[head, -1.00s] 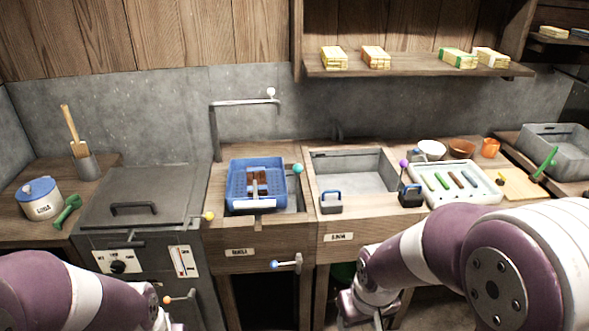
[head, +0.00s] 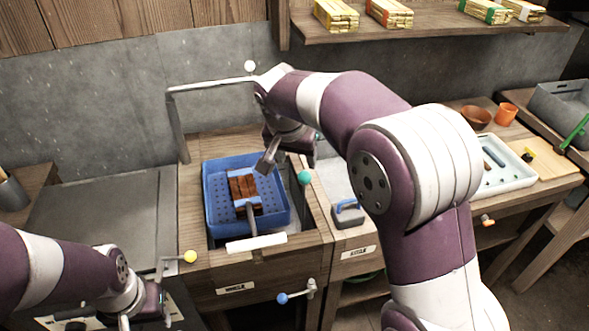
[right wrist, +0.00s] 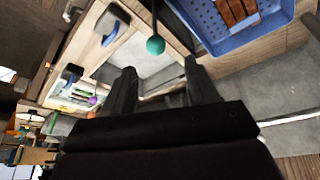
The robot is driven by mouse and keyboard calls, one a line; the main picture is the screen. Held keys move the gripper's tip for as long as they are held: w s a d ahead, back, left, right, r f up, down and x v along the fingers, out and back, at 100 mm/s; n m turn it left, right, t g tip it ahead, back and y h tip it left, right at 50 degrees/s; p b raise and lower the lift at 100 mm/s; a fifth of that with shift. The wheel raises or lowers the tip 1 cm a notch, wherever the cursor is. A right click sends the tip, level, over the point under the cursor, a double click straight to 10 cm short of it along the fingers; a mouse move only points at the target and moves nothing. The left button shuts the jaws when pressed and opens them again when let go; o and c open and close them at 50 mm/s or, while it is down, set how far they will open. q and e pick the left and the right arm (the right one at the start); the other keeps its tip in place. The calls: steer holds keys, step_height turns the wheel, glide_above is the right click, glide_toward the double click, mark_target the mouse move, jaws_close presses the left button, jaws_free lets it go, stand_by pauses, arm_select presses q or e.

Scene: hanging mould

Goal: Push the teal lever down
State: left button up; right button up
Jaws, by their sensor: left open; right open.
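The teal lever's round knob (head: 304,177) shows in the head view at the right side of the sink with the blue basket. In the right wrist view the teal knob (right wrist: 155,45) sits on a thin dark rod, just beyond the gap between my fingertips. My right gripper (head: 275,158) is above and slightly left of the knob, pointing down. In the right wrist view its fingers (right wrist: 160,82) are spread and empty, with no visible contact with the knob. My left gripper (head: 152,303) is open at the lower left, away from the lever.
A blue basket (head: 213,208) with brown blocks stands in the sink beside the lever. A bent pipe (head: 210,86) with a white ball rises behind. A grey block with a blue handle (head: 348,213) stands right.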

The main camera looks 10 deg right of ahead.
mark_target(304, 196)
steer(key=x, duration=0.3)
steer(key=b+x, duration=0.1)
steer(key=x, duration=0.3)
steer(key=s+x, duration=0.1)
steer(key=x, duration=0.3)
steer(key=shift+d+f+b, duration=0.25)
steer(key=shift+b, duration=0.1)
steer(key=shift+w+f, duration=0.3)
steer(key=shift+f, duration=0.1)
jaws_close()
step_height(304, 196, down, 5)
steer(key=b, duration=0.3)
steer(key=shift+s+r+b, duration=0.1)
steer(key=shift+r+b, duration=0.05)
steer(key=shift+b, duration=0.2)
steer(key=shift+s+r, duration=0.1)
steer(key=shift+r, duration=0.05)
arm_select(q)
steer(key=f, duration=0.3)
steer(key=s+f, duration=0.1)
steer(key=shift+d+f, duration=0.1)
steer(key=shift+f, duration=0.3)
